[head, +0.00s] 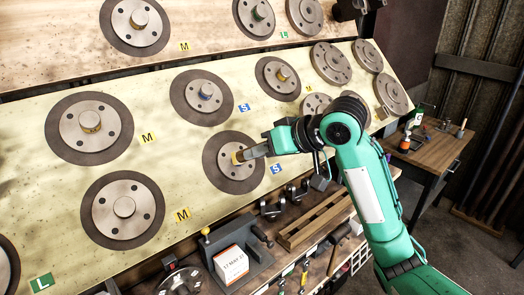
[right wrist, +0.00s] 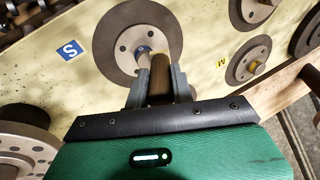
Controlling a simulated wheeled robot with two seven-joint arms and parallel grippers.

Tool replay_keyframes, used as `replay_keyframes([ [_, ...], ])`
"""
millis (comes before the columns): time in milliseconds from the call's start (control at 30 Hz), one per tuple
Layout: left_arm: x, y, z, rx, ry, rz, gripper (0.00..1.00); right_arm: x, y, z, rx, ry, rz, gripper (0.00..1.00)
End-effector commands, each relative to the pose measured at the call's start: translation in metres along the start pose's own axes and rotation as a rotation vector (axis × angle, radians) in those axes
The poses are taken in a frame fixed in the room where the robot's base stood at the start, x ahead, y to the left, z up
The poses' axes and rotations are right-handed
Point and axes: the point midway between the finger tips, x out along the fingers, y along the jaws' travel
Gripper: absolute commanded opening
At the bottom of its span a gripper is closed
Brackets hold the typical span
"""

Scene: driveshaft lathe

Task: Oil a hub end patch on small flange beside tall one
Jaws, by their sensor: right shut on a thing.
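My right gripper (head: 252,153) reaches in from the right to a flange (head: 218,175) on a dark round pad, next to a blue S label (head: 276,169). In the right wrist view, my right gripper (right wrist: 160,80) is shut on a brown cylindrical tool (right wrist: 159,72). The tool's tip is at or very close to that flange's hub (right wrist: 143,50), where some blue shows. I cannot tell whether it touches. Another S flange (head: 203,92), with a blue patch on its hub, lies above. Larger M flanges (head: 123,209) (head: 90,128) lie to the left. My left gripper is not in view.
The flanges lie on a sloping pale board with M, S and L labels. Bare grey discs (head: 331,62) lie at upper right. A lower bench holds a white box (head: 231,265) and a wooden rack (head: 317,220).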

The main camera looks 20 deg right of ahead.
Motion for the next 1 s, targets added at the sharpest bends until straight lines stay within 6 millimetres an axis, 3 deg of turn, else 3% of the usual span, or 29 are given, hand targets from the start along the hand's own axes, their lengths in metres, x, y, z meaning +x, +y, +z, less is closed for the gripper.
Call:
replay_keyframes([
  [267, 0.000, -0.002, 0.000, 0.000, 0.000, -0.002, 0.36, 0.001, 0.003, 0.000, 0.000, 0.000, 0.001, 0.01],
  [733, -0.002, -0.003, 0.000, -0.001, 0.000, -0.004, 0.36, -0.011, 0.037, -0.008, 0.001, 0.001, 0.002, 0.01],
  [1000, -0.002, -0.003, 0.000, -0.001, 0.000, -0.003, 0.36, -0.010, 0.034, -0.007, 0.000, 0.000, -0.001, 0.01],
])
